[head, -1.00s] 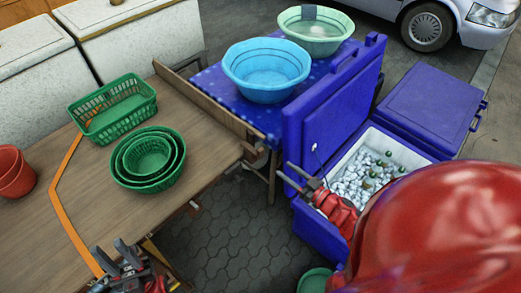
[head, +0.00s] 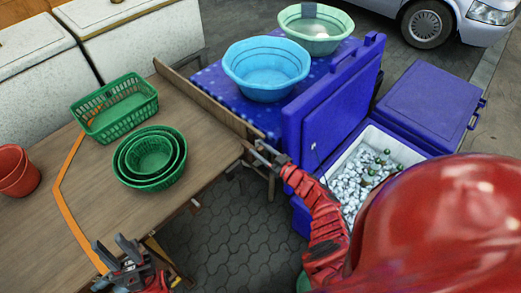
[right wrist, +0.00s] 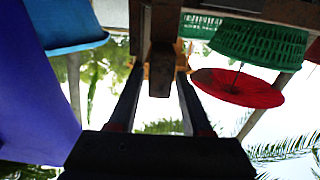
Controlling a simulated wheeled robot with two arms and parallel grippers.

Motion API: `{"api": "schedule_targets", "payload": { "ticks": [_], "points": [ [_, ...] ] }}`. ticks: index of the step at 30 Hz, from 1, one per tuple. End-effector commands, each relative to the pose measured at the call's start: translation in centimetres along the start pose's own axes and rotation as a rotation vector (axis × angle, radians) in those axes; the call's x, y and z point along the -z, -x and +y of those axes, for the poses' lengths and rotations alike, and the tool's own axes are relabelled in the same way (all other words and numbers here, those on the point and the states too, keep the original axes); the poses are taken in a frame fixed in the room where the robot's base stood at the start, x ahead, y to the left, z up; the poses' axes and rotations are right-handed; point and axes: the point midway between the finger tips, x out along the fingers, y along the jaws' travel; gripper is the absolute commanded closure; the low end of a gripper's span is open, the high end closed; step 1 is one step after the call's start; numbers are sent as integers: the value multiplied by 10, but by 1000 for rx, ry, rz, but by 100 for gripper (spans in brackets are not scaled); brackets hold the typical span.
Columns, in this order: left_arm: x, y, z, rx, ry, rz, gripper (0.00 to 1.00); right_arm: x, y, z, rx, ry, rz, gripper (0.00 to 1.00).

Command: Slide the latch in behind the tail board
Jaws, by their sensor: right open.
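The tail board (head: 215,105) is a long brown board standing on edge along the right side of the wooden table (head: 90,190). My right gripper (head: 263,149) is at the board's near end, by the table corner. In the right wrist view its fingers (right wrist: 157,85) are apart, with the end of a wooden bar (right wrist: 160,75) between them, which may be the latch. I cannot tell whether they touch it. The latch is not clearly visible in the head view. My left gripper (head: 118,255) is open and empty at the table's near edge.
Nested green baskets (head: 150,158), a green crate (head: 115,108) and red pots (head: 15,172) are on the table. A blue basin (head: 266,68) and a pale green basin (head: 315,28) stand beyond the board. An open blue cooler (head: 370,180) is right of my right gripper.

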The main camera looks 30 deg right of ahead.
Motion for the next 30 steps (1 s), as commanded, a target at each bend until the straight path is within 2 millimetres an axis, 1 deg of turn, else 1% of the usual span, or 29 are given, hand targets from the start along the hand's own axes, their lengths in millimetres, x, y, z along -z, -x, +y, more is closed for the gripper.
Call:
{"api": "schedule_targets", "payload": {
  "ticks": [2, 5, 9, 10, 11, 30],
  "points": [
    [0, 0, 0, 0, 0, 0, 65, 0, 0, 0, 0, 0, 0, 50],
    [0, 0, 0, 0, 0, 0, 65, 0, 0, 0, 0, 0, 0, 67],
    [0, 0, 0, 0, 0, 0, 65, 0, 0, 0, 0, 0, 0, 92],
    [0, 0, 0, 0, 0, 0, 65, 0, 0, 0, 0, 0, 1, 97],
    [0, 0, 0, 0, 0, 0, 65, 0, 0, 0, 0, 0, 1, 100],
    [0, 0, 0, 0, 0, 0, 65, 0, 0, 0, 0, 0, 1, 100]
  ]
}}
